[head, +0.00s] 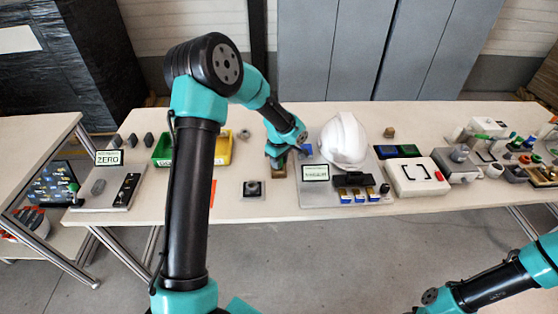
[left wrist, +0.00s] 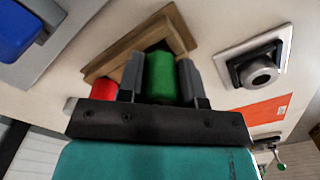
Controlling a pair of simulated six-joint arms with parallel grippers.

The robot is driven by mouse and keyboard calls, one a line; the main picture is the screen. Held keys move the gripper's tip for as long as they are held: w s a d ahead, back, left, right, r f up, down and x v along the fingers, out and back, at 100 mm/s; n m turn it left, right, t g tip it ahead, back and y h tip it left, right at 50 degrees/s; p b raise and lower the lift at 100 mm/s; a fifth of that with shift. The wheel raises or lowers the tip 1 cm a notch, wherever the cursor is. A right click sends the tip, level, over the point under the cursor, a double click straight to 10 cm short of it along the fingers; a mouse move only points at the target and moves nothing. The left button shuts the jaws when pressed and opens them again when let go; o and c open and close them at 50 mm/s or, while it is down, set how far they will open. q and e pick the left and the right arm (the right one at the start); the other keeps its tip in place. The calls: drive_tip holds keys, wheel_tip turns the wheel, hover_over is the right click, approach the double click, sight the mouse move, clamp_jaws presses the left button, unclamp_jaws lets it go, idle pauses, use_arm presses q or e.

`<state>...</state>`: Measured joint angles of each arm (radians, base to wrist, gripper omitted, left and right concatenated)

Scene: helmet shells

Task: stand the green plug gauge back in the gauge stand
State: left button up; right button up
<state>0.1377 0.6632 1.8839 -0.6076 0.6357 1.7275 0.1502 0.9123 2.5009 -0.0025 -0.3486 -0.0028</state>
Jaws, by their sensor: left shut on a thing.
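The green plug gauge (left wrist: 160,76) is between the fingers of my left gripper (left wrist: 161,84), which is shut on it. The wooden gauge stand (left wrist: 130,52) lies right beyond the fingers in the left wrist view. A red gauge (left wrist: 104,87) shows beside the left finger. In the head view my left gripper (head: 277,154) is over the wooden stand (head: 278,171), left of the white helmet, and hides the gauge. I cannot tell whether the green gauge's lower end is in the stand. My right gripper is outside the frames.
The white helmet shell (head: 343,140) and a display (head: 315,172) stand just right of my left gripper. Green (head: 163,150) and yellow (head: 221,150) bins are farther left.

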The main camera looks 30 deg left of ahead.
use_arm(q)
drive_tip(key=shift+f, duration=0.6)
idle(0.7)
idle(0.5)
drive_tip(key=o, duration=0.9)
wheel_tip(320, 180, up, 17)
drive_tip(key=shift+r, duration=0.2)
idle(0.5)
